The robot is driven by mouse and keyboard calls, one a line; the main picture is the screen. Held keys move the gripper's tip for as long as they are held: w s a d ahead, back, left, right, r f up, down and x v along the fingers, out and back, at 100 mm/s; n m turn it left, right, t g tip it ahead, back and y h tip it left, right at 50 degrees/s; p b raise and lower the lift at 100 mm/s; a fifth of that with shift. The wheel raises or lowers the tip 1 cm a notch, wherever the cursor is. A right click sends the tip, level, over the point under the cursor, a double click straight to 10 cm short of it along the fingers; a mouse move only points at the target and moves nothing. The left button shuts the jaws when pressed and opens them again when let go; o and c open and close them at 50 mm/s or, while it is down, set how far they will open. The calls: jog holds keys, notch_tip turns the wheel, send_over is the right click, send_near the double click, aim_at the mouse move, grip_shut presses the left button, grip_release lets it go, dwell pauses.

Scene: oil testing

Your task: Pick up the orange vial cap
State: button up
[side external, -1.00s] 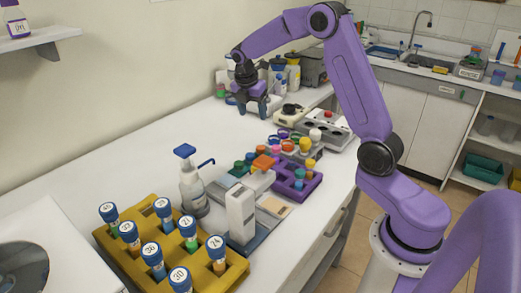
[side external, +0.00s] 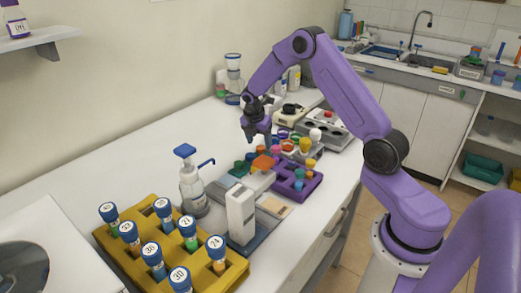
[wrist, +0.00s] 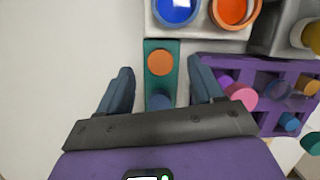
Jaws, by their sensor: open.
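A small orange round cap (wrist: 160,62) sits on a narrow green holder (wrist: 151,46) in the wrist view. A blue round cap (wrist: 160,102) is on the same holder, nearer my gripper's palm. My gripper (wrist: 160,72) is open and empty, with one finger to each side of the holder and the orange cap between the fingertips in the picture. Its height above the cap cannot be told. In the side view my gripper (side external: 257,139) points down over the bench behind the purple rack, and I cannot make out the orange cap there.
A purple rack (side external: 311,183) with several coloured caps is close to the right of my gripper. A white tray with blue (wrist: 178,8) and orange (wrist: 233,10) round cups lies just ahead. The left bench is clear.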

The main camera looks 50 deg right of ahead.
jog(key=shift+x, duration=1.3)
jog(key=c, duration=1.1)
jog(key=shift+r, duration=0.2)
